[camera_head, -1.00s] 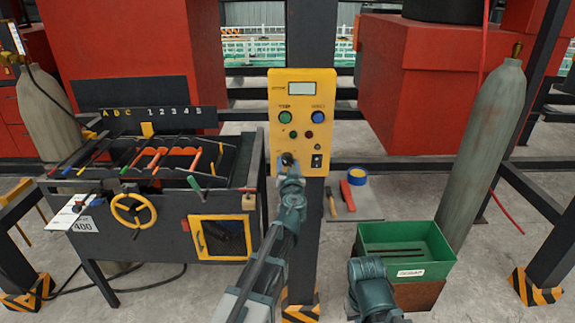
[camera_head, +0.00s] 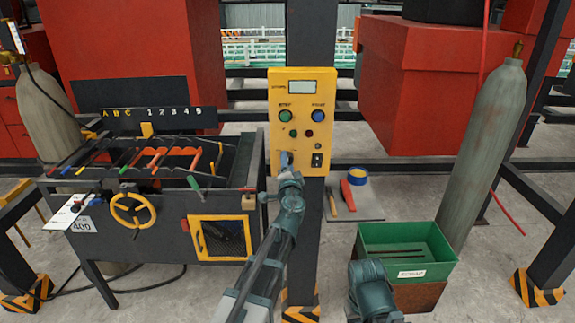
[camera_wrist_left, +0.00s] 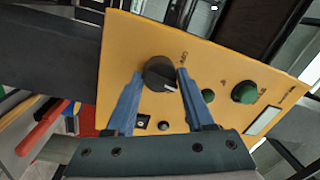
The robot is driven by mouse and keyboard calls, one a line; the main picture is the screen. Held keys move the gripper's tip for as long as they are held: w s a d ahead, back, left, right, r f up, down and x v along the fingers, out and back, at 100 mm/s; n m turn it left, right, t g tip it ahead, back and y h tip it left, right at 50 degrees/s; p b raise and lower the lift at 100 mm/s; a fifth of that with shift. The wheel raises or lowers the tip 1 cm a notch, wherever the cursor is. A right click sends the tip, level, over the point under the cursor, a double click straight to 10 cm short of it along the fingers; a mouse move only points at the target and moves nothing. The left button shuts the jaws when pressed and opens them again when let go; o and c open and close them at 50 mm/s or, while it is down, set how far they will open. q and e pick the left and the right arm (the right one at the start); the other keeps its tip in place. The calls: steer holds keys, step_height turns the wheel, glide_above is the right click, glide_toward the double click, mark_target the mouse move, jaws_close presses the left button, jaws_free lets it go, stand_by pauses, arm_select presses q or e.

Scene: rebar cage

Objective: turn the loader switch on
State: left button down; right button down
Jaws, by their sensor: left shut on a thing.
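The yellow control panel (camera_head: 299,92) is mounted on the dark post, and fills much of the left wrist view (camera_wrist_left: 222,84). On it is a black rotary knob, the loader switch (camera_wrist_left: 158,72), with a white mark that points toward the lower right in the left wrist view. My left gripper (camera_wrist_left: 160,78) has its blue fingers on both sides of this knob and is shut on it. In the head view my left gripper (camera_head: 286,159) is at the panel's lower left and hides the knob. Of my right arm only a link shows; its gripper is out of view.
A green button (camera_head: 285,115) and a blue button (camera_head: 318,116) sit above on the panel, with a small black switch (camera_head: 316,160) to the right. A bending bench (camera_head: 150,200) stands left. A green scrap bin (camera_head: 405,238) and a gas cylinder (camera_head: 485,150) stand right.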

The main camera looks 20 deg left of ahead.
arm_select(q)
steer(key=m, duration=0.7)
steer(key=shift+h, duration=0.3)
steer(key=shift+f+m, duration=0.1)
steer(key=shift+m, duration=0.2)
steer(key=shift+s, duration=0.1)
steer(key=shift+c, duration=1.4)
jaws_free()
